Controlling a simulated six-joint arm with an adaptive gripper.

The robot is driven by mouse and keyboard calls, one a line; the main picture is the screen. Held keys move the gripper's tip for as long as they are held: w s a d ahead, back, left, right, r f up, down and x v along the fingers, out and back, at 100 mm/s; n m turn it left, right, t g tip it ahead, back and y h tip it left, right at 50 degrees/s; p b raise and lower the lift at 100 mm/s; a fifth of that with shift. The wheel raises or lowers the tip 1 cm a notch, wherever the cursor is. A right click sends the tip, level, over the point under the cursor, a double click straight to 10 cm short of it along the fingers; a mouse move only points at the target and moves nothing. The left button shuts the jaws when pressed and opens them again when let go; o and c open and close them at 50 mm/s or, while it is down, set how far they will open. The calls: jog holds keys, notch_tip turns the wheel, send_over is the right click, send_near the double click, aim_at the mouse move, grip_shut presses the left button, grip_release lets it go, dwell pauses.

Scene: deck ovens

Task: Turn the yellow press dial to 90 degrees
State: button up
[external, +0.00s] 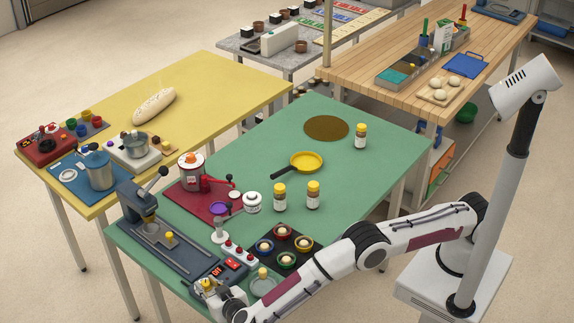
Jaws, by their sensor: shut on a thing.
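The press (140,203), a dark grey machine with a lever, stands at the front left of the green table, on a long dark base. The yellow press dial (210,284) shows as a small patch of yellow at the near end of that base. My gripper (208,290) is low at the table's front edge, shut on the dial. The fingers and wrist hide most of the dial, so its angle cannot be read. A small yellow piece (169,238) sits on the press base.
Red switches (232,264), a row of red-topped buttons (240,252) and a glass-like domed item (262,281) stand close to my gripper. A black tray (285,232) with several small bowls lies behind my forearm. The green table's (345,190) right side is mostly clear.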

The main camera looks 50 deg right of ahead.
jog(key=shift+a+m+g+h, duration=0.1)
jog(key=shift+m+g+h, duration=0.2)
jog(key=shift+m+h, duration=0.5)
jog(key=shift+c, duration=0.2)
dwell(1.2)
jog(key=o, duration=1.1)
jog(key=v, duration=1.2)
jog(key=shift+f, duration=0.1)
